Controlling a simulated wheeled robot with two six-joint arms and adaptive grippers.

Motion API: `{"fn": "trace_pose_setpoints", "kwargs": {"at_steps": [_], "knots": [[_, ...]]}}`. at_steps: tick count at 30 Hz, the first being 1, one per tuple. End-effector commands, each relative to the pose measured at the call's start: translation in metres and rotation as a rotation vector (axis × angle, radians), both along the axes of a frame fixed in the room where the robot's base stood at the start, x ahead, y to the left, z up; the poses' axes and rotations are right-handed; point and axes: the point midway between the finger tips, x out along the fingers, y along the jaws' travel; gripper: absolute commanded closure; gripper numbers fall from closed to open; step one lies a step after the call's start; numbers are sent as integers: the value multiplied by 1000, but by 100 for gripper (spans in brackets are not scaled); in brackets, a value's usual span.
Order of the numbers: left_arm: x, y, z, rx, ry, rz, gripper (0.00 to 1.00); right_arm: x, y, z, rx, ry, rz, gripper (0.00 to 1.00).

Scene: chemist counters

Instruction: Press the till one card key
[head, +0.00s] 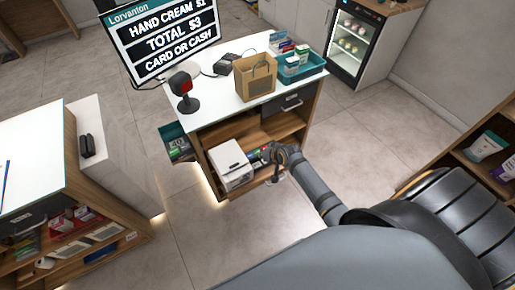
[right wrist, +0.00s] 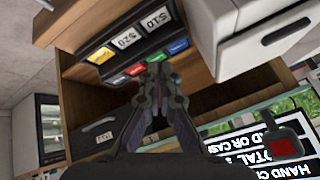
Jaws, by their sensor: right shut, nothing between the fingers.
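The till's dark key panel (right wrist: 140,45) shows in the right wrist view, with pale keys marked $20 and $10 in one row and small coloured keys in another. A red key (right wrist: 118,80), a green key (right wrist: 135,69) and a blue key (right wrist: 178,46) show in that row; their labels are too small to read. In the head view my right gripper (head: 273,151) is at the counter's lower shelf. My left gripper is out of view.
A white boxy machine (head: 231,163) stands beside the panel on the shelf. The screen (head: 163,34) reads total $3, card or cash. A paper bag (head: 255,77), a teal tray (head: 299,68) and a scanner (head: 184,90) stand on the white counter top (head: 215,108).

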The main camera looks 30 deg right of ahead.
Motion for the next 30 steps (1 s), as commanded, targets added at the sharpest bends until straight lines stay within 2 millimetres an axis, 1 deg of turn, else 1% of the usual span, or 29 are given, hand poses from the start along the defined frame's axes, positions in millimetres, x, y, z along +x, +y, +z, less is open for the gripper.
{"fn": "trace_pose_setpoints", "kwargs": {"at_steps": [1,3,6,10,23,26,30], "knots": [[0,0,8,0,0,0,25,15,-2,19,30,-29,-26,100],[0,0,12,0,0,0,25,32,-3,35,70,-61,-58,100],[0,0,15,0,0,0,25,48,-5,51,112,-91,-91,100],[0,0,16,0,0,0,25,58,-6,62,139,-114,-111,100],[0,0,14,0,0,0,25,59,-6,60,144,-116,-114,100],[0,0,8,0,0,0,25,59,-6,54,144,-116,-114,100],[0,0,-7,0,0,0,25,59,-6,41,143,-115,-114,100]]}}
